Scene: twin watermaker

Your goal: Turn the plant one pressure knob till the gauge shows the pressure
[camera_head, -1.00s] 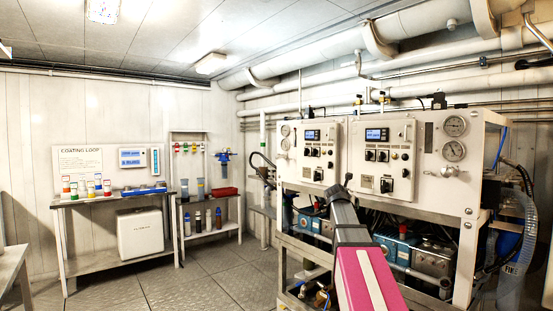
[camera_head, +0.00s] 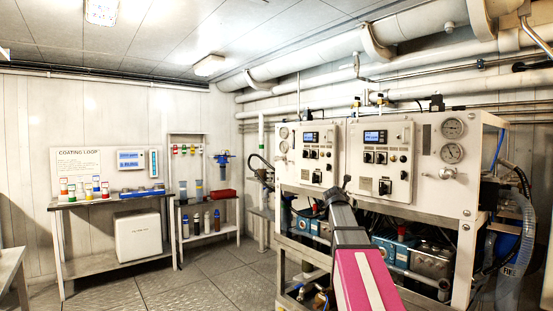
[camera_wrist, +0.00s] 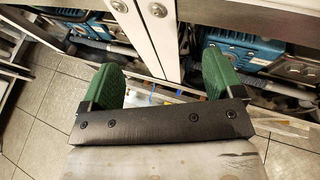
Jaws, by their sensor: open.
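The machine has two white panels. The right panel (camera_head: 386,160) carries two round gauges, an upper one (camera_head: 452,128) and a lower one (camera_head: 452,153), with a metal knob (camera_head: 447,173) below them. The left panel (camera_head: 311,154) has two smaller gauges, upper (camera_head: 284,132) and lower (camera_head: 284,146); its knob is too small to tell. I cannot tell which is plant one, and the gauge readings are too small to read. My gripper (camera_wrist: 163,75) is open and empty, its green fingers spread in front of the machine's lower frame. In the head view my arm's end overlaps the machine, apart from the right knob.
Blue pumps (camera_head: 390,245) sit in the open frame below the panels. A clear hose (camera_head: 522,225) hangs at the right. A bench (camera_head: 100,200) with small bottles and a shelf (camera_head: 207,198) stand at the left wall. The floor (camera_head: 190,285) between is clear.

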